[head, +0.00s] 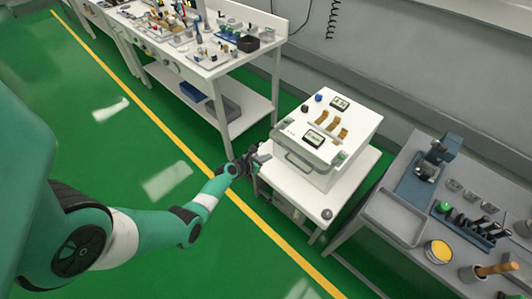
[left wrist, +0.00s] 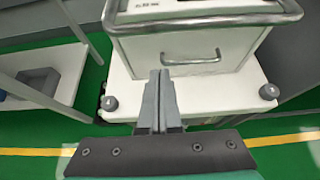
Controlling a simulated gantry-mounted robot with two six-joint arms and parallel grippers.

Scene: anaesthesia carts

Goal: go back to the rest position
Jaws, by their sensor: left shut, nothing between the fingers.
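My left gripper (head: 262,158) is at the left front edge of a white cart in the head view. In the left wrist view my left gripper (left wrist: 160,82) has its two grey fingers together, with nothing between them. The fingers point at the cart's front, below a drawer handle (left wrist: 192,58). I cannot tell whether they touch it. The white cart (head: 345,195) carries a white box unit (head: 310,163) with small displays and brown parts on top. My right gripper is not in view.
A white workbench (head: 205,65) with tools stands at the back left. A grey bench (head: 385,250) with a tray, a yellow-topped tin (head: 438,251) and several tools stands at the right. Green floor with a yellow line (head: 150,115) lies open in front of the cart.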

